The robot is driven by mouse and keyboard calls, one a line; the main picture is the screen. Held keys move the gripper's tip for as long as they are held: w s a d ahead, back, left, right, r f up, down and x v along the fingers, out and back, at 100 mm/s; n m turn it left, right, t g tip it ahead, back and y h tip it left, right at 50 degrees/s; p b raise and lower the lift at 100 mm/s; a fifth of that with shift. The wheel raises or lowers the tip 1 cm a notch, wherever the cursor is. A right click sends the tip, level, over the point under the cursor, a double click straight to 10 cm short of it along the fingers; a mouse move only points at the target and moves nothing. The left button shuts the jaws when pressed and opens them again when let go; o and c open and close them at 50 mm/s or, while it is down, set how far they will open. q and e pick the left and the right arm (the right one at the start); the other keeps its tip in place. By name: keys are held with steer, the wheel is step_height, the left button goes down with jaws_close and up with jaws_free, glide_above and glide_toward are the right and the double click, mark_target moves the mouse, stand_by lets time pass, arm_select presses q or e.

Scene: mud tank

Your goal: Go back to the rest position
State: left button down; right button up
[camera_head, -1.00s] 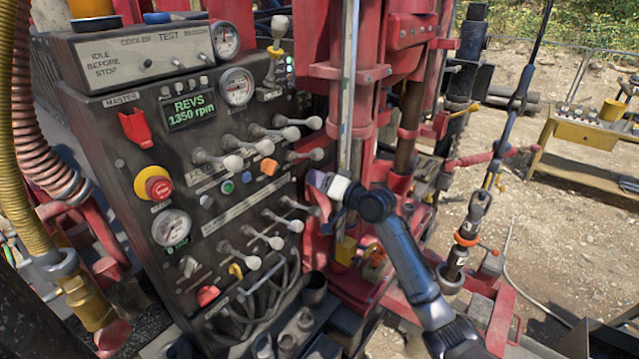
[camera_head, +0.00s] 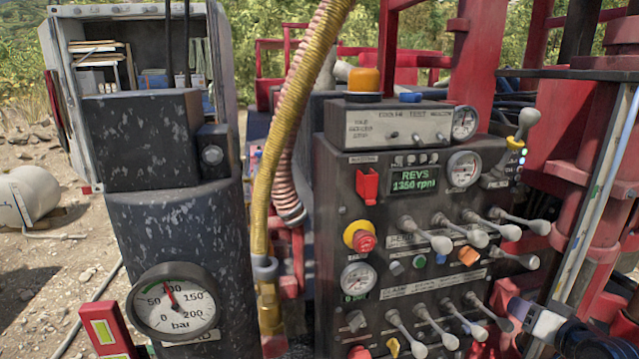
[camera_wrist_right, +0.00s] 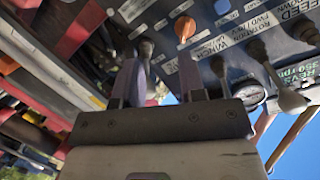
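My right gripper (camera_head: 520,312) shows at the lower right of the head view, beside the right edge of the control panel (camera_head: 334,250) and close to the ends of its lower levers (camera_head: 488,312). In the right wrist view my right gripper (camera_wrist_right: 160,80) has its two fingers apart. The panel's lettered face and some lever knobs (camera_wrist_right: 291,100) lie beyond the fingers. I see nothing clearly held between them. Contact with a lever cannot be told. My left gripper is in neither view.
A dark cylinder with a pressure gauge (camera_head: 174,301) stands at the left front. Yellow and pink hoses (camera_head: 283,130) run between it and the panel. An open cabinet (camera_head: 226,80) stands behind it. Red rig columns (camera_head: 598,150) rise at the right. A white tank (camera_head: 28,195) lies at the far left.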

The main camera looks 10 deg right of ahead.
steer(key=s+a+f+n+g+h+p, duration=0.1)
steer(key=s+a+f+n+g+p, duration=0.4)
steer(key=s+a, duration=0.7)
steer(key=s+a+f+n+g+h+p, duration=0.1)
steer(key=s+a+f+g+p, duration=0.15)
steer(key=s+a+f, duration=0.75)
steer(key=s+a+f+g+p, duration=0.1)
steer(key=s+a+g+p, duration=0.1)
steer(key=s, duration=0.6)
steer(key=s+a+f+g+y+p, duration=0.1)
steer(key=s+a+g+p, duration=0.1)
steer(key=s, duration=0.6)
steer(key=shift+s+a+f, duration=0.2)
steer(key=shift+a+f, duration=0.2)
steer(key=shift+a, duration=0.35)
